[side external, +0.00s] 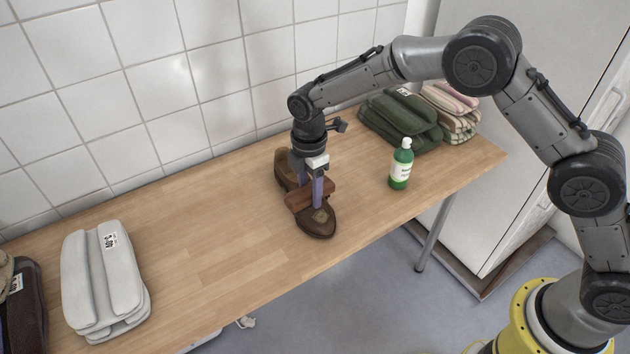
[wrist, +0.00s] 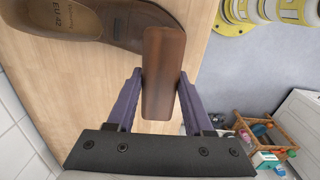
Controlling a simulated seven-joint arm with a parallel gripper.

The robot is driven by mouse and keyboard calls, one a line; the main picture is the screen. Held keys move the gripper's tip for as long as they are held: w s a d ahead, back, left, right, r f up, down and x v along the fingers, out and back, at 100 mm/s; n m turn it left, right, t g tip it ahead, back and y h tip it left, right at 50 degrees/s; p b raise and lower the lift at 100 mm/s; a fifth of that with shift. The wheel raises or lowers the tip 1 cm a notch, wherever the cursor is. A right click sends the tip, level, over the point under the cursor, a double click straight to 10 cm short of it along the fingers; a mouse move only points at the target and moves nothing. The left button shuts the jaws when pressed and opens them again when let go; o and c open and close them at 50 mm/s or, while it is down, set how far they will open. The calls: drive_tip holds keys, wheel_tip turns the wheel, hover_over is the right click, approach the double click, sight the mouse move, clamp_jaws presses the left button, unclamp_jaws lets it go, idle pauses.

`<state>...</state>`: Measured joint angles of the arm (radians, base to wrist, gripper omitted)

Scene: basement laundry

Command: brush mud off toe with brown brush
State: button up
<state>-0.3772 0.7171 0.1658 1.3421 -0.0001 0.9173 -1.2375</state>
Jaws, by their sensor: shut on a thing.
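A brown shoe (side external: 318,226) sits on the wooden table, its toe toward the table's front edge. A tan mud patch (side external: 320,215) shows on the toe. My gripper (side external: 316,200) points down over the front of the shoe, its purple fingers shut on the brown brush (side external: 299,199). The brush lies crosswise at the shoe, just behind the visible mud; I cannot tell whether it touches. In the wrist view, the brush (wrist: 163,60) is between the fingers (wrist: 160,78), and the shoe's open heel end (wrist: 95,22) is at upper left. The brush hides the toe there.
A green bottle with a white cap (side external: 401,166) stands right of the shoe. Folded green towels (side external: 398,122) and striped towels (side external: 455,112) lie at the back right. Folded white towels (side external: 95,280) lie at left. The table between them and the shoe is clear. A tiled wall runs behind.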

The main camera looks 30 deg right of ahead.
drive_tip(key=shift+f, duration=3.15)
drive_tip(key=shift+d+f, duration=0.3)
drive_tip(key=shift+d, duration=0.4)
drive_tip(key=shift+s+d, duration=0.15)
drive_tip(key=shift+d, duration=1.1)
drive_tip(key=shift+s+d, duration=0.1)
drive_tip(key=shift+d, duration=1.1)
drive_tip(key=shift+w+a, duration=0.15)
drive_tip(key=shift+a, duration=1.45)
drive_tip(key=shift+w+a, duration=0.1)
drive_tip(key=shift+a, duration=1.5)
drive_tip(key=shift+r, duration=4)
